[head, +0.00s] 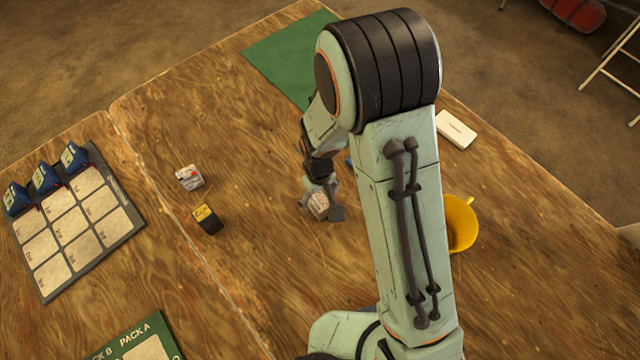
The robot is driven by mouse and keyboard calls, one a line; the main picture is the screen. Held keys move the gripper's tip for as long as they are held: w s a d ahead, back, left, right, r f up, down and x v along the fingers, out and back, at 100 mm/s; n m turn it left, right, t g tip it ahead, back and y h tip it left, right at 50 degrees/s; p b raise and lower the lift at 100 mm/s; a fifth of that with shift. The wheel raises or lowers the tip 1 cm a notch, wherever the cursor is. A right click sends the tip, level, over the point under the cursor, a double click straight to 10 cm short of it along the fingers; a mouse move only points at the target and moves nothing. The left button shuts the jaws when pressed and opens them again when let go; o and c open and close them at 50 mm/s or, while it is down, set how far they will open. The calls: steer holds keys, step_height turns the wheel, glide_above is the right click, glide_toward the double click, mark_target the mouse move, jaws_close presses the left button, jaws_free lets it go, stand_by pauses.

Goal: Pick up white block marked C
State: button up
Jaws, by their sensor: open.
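A small pale block (318,207) sits on the wooden table near the middle of the head view, with dark marks too small to read. My gripper (321,209) is down at this block, with one finger to its left and one to its right. The fingers are open, and the gripper partly hides the block from above. Another white block (189,177) with a reddish mark lies farther left, apart from my gripper. I cannot make out a letter C on either block.
A black and yellow block (207,219) stands left of my gripper. A grid board (122,237) with several blue pieces lies at far left. A yellow cup (461,224) and a white box (456,129) are right of my arm. A green mat (285,58) lies at the back.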

mark_target(319, 201)
step_height(319, 201, down, 4)
steer(key=shift+f, duration=0.1)
steer(key=shift+c, duration=0.3)
jaws_close()
